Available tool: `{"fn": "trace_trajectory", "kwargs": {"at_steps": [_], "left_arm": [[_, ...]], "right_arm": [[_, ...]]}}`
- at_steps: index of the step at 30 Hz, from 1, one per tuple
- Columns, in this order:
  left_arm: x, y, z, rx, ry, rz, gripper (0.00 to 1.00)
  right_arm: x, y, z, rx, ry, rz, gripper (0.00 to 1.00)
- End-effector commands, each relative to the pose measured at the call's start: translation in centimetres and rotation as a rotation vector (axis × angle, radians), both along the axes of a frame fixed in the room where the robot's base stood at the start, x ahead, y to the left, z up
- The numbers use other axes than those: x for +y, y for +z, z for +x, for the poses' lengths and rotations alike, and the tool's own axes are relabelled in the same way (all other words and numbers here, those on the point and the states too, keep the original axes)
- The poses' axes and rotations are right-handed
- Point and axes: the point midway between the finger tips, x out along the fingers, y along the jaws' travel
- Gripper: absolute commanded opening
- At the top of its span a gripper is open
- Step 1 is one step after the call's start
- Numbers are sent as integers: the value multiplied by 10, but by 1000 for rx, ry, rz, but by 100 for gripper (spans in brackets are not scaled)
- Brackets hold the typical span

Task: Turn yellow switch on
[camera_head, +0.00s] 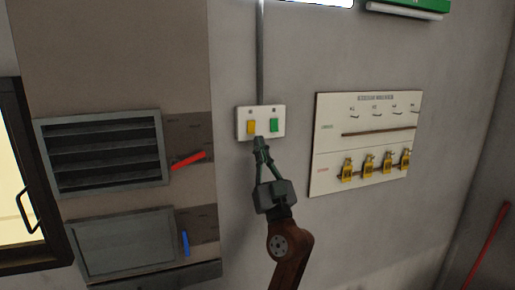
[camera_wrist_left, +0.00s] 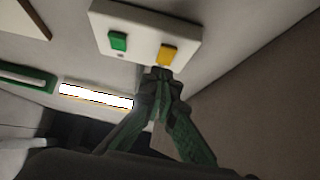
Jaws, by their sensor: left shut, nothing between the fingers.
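The yellow switch (camera_head: 251,127) is on the left half of a white wall plate, with a green switch (camera_head: 274,125) to its right. My left gripper (camera_head: 259,143) is shut and empty, with its fingertips at the lower edge of the plate just below the yellow switch. In the left wrist view the yellow switch (camera_wrist_left: 168,54) is right by the fingertips (camera_wrist_left: 160,74), and the green switch (camera_wrist_left: 118,41) is to the left. I cannot tell whether the fingertips touch the yellow switch. My right gripper is not in view.
A conduit (camera_head: 260,50) runs up the wall from the plate. A board with yellow padlocks (camera_head: 368,166) hangs to the right. On the left are a louvred vent (camera_head: 105,152), a red handle (camera_head: 188,160) and a blue handle (camera_head: 186,243). The wall around the plate is clear.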

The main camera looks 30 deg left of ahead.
Motion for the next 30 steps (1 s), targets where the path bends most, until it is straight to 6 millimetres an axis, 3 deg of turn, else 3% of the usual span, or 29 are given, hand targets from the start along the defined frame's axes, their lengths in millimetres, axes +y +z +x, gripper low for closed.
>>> {"fn": "trace_trajectory", "kwargs": {"at_steps": [3, 12, 18, 30], "left_arm": [[-13, -28, -11, 1, 0, -2, 0], [-46, -70, -31, 1, -8, -2, 0], [-52, -79, -38, 0, -7, 0, 0], [-52, -79, -40, 0, -4, 0, 0]], "right_arm": [[-1, -20, -7, 9, -1, -1, 40], [-7, -43, -3, 6, 2, -7, 40], [-6, -48, -1, 4, 3, -7, 40], [0, -48, -4, 6, 0, -1, 40]]}}
